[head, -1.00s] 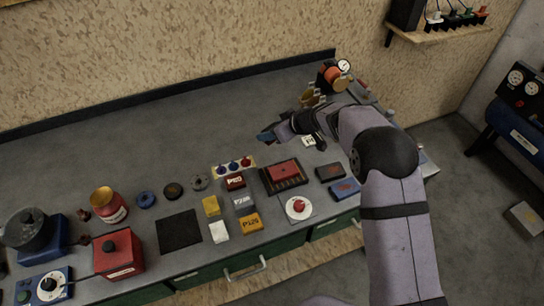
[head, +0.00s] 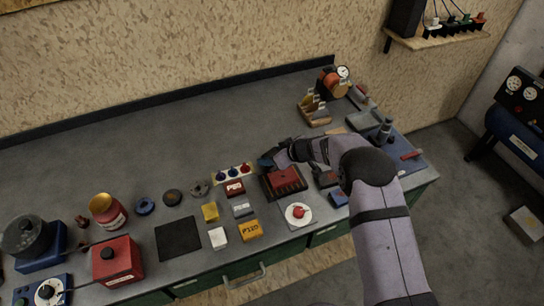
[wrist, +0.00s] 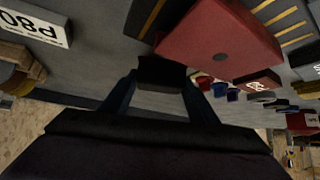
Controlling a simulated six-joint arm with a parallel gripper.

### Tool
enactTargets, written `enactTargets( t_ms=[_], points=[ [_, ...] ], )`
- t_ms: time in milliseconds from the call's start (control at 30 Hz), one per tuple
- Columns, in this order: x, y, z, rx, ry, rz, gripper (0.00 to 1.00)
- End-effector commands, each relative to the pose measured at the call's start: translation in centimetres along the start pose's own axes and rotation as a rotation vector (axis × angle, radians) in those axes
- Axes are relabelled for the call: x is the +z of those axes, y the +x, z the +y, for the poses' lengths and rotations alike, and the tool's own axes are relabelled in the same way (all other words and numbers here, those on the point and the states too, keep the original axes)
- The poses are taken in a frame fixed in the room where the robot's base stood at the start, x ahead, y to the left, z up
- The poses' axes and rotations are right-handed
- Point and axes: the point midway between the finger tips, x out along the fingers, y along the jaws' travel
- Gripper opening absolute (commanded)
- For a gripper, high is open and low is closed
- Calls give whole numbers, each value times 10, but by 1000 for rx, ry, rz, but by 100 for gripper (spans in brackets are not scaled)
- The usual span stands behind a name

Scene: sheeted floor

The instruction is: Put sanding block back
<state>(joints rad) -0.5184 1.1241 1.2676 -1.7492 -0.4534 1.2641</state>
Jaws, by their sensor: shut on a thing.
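My gripper (head: 266,161) is over the grey bench, just behind and left of a red block on a dark tray (head: 266,192). In the wrist view my gripper (wrist: 160,88) has its two bluish fingers on either side of a small dark block with a grey face (wrist: 160,75). I take this to be the sanding block; no label shows on it. It is hard to make out in the head view. The red block (wrist: 220,40) is close beyond the fingers in the wrist view. Whether the held block touches anything cannot be told.
Labelled blocks, including a yellow P120 block (head: 250,230), stand left of the tray. A P80 block (wrist: 35,28) shows in the wrist view. The back left of the bench (head: 120,145) is clear.

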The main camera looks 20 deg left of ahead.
Motion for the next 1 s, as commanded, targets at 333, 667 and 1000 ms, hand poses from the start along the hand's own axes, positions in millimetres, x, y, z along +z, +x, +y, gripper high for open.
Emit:
enactTargets(
  t_ms=[333, 667, 1000],
  points=[
    [6, 7, 0, 1, -1, 2, 31],
    [8, 9, 0, 1, 0, 1, 73],
    [6, 6, 0, 1, -1, 2, 73]
  ],
)
